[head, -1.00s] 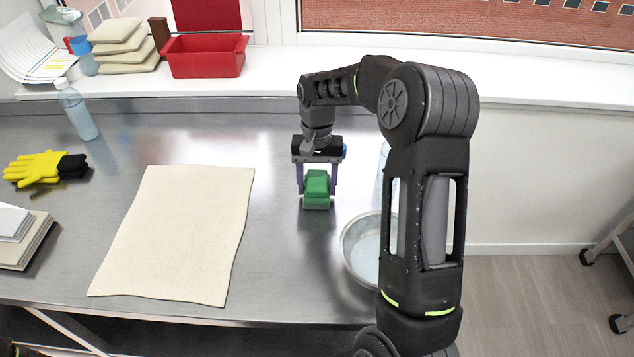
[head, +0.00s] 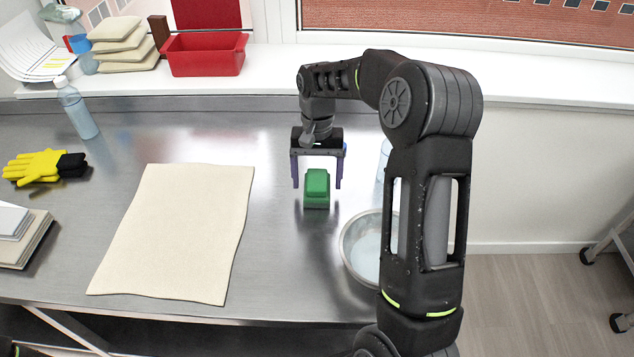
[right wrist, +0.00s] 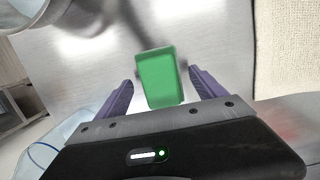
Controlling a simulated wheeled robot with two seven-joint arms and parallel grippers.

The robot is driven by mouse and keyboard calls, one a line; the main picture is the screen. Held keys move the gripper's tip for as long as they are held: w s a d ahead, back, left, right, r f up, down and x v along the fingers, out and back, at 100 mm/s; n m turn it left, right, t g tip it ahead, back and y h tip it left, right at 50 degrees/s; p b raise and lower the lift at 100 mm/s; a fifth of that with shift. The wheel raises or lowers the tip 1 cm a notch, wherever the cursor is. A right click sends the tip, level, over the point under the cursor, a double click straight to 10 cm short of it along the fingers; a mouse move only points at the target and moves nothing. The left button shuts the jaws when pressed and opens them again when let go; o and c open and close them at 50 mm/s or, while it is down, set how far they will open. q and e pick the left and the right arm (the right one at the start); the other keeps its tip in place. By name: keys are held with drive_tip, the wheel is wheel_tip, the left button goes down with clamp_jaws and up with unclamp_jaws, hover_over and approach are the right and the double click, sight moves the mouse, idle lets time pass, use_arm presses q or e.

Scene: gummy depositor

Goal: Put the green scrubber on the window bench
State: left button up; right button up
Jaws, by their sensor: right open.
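The green scrubber (head: 317,188) rests on the steel table, right of the beige cloth. My right gripper (head: 317,186) is open just behind and above it, with its purple fingers spread to either side. In the right wrist view the scrubber (right wrist: 160,78) lies beyond and between the open fingertips (right wrist: 161,76), with gaps on both sides. The window bench (head: 275,88) is the white ledge along the back, under the window. My left gripper does not show.
A metal bowl (head: 357,250) stands right of the scrubber, partly behind my right arm. The beige cloth (head: 178,235) lies to the left. A red box (head: 205,57) and a stack of pads (head: 125,48) stand on the bench's left part. The bench right of the box looks clear.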

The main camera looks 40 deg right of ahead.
sight(317, 178)
drive_tip(key=r, duration=0.3)
drive_tip(key=r+b, duration=0.1)
drive_tip(key=r, duration=0.1)
drive_tip(key=shift+w+d+r, duration=0.15)
drive_tip(key=shift+w+d, duration=0.1)
drive_tip(key=shift+w, duration=0.15)
drive_tip(key=r+p, duration=0.1)
drive_tip(key=r, duration=0.1)
drive_tip(key=r+p, duration=0.2)
drive_tip(key=r, duration=0.1)
drive_tip(key=shift+w+d, duration=0.2)
